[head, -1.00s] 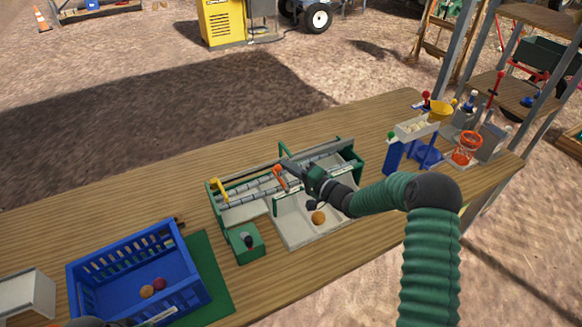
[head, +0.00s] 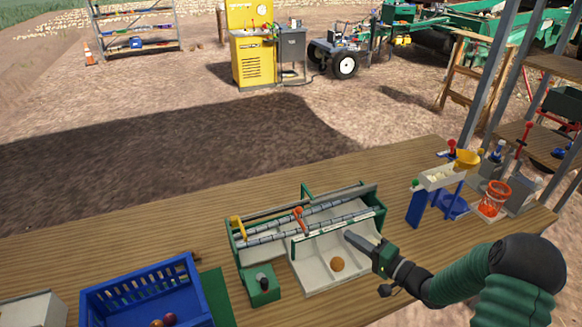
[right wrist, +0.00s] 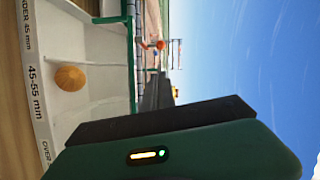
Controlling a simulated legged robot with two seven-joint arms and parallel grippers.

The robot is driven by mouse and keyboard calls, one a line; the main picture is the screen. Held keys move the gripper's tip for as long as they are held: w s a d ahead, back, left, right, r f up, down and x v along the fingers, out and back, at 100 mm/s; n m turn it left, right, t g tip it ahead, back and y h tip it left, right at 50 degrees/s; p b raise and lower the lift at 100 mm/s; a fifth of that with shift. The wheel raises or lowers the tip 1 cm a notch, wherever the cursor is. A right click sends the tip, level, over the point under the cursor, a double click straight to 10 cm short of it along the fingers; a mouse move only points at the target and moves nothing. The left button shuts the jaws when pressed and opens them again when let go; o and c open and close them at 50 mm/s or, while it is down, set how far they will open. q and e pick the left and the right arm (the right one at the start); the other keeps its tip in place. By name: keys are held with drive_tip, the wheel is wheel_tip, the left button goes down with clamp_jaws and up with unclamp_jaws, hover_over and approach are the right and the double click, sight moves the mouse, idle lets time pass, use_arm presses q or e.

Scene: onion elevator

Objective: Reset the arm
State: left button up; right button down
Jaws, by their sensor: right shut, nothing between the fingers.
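My right gripper (head: 350,238) is shut and empty, in front of the right part of the sorting machine (head: 270,232). Its arm comes in from the lower right. The right wrist view shows the dark gripper (right wrist: 170,115) beside the white sorting tray. An onion (head: 337,264) lies in the middle compartment of that tray; it also shows in the right wrist view (right wrist: 69,78), by the "45-55 mm" label. My left gripper does not show in either view now.
A green control box (head: 260,286) sits before the machine. A blue stand (head: 416,207) and an orange basket (head: 493,198) stand at the right. The table's back left is clear.

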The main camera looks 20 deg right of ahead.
drive_tip(key=s+a+f+n+g+h, duration=0.2)
drive_tip(key=a+f+n+g+h, duration=0.25)
drive_tip(key=n+g+h, duration=0.2)
drive_tip(key=s+a+n+g, duration=0.2)
drive_tip(key=s+a, duration=0.3)
drive_tip(key=s, duration=0.4)
drive_tip(key=s+a+n+g, duration=0.2)
drive_tip(key=s+a+g, duration=0.2)
drive_tip(key=s, duration=0.5)
drive_tip(key=shift+s+a+g+h, duration=0.2)
drive_tip(key=shift+a+g+h, duration=0.2)
drive_tip(key=shift+a, duration=0.35)
drive_tip(key=shift+d, duration=0.2)
